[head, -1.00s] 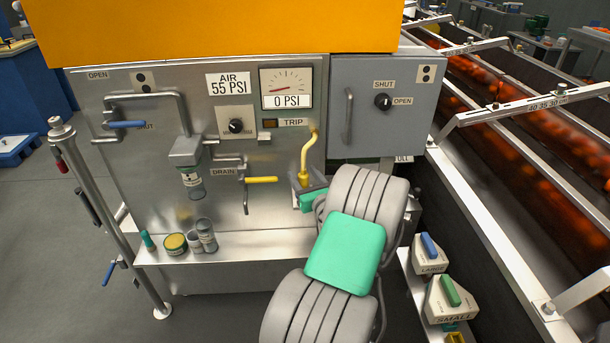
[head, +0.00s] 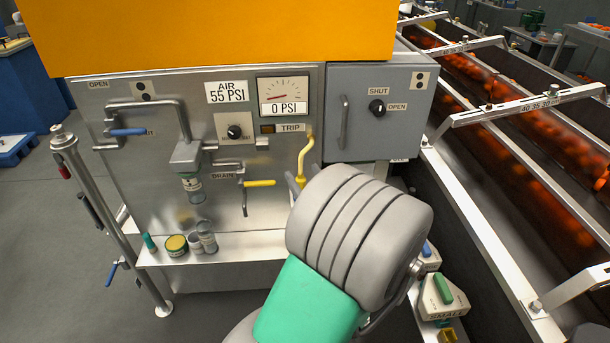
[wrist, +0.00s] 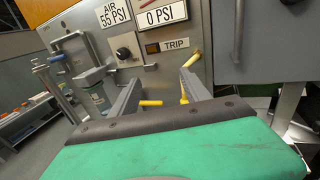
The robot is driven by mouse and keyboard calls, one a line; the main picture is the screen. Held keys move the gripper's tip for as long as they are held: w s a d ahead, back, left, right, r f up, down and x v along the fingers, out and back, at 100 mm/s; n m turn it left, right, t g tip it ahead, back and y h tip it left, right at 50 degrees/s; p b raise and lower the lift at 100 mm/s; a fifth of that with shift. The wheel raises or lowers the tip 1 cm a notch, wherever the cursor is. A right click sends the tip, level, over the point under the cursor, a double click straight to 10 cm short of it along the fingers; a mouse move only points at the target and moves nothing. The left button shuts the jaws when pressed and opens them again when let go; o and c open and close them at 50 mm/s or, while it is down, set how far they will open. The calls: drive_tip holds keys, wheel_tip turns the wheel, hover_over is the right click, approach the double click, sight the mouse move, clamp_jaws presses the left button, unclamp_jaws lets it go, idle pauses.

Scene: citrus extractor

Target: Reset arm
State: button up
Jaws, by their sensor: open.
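My gripper (head: 296,186) is open and empty in front of the steel panel, at the lower end of the curved yellow lever (head: 305,156) under the TRIP label. In the wrist view my gripper's two fingers (wrist: 160,88) point at the panel, well apart. The yellow lever (wrist: 192,59) shows there behind the right finger, which hides part of it. I cannot tell whether they touch. The air gauge (head: 284,97) reads 0 PSI, beside a 55 PSI air label (head: 227,91). The small lamp (head: 267,129) beside TRIP looks dull amber.
A yellow drain handle (head: 260,183) sticks out left of the yellow lever. A grey box (head: 368,142) with a SHUT/OPEN knob (head: 377,107) is at right. Cans (head: 205,241) stand on the ledge below. A conveyor with oranges (head: 540,140) runs at far right.

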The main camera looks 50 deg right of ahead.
idle(0.3)
drive_tip(key=w+a+f+n+g+y+p, duration=0.15)
drive_tip(key=w+a+n+y, duration=0.25)
drive_tip(key=a+n, duration=0.4)
drive_tip(key=w+a+f+n+g+y+p, duration=0.1)
drive_tip(key=w+a+n+g+y+p, duration=0.2)
drive_tip(key=a+n, duration=0.55)
drive_tip(key=w+a+f+n+g+y+p, duration=0.1)
drive_tip(key=w+a+n+g+y, duration=0.1)
drive_tip(key=w+a+n+y, duration=0.45)
drive_tip(key=s+a+r+n+g+h+p, duration=0.4)
drive_tip(key=s+a+n, duration=0.7)
drive_tip(key=n, duration=0.8)
drive_tip(key=a+r+g, duration=0.2)
drive_tip(key=a, duration=0.1)
drive_tip(key=shift+s+a+r+h, duration=0.1)
drive_tip(key=shift+h, duration=0.15)
drive_tip(key=shift+c, duration=0.2)
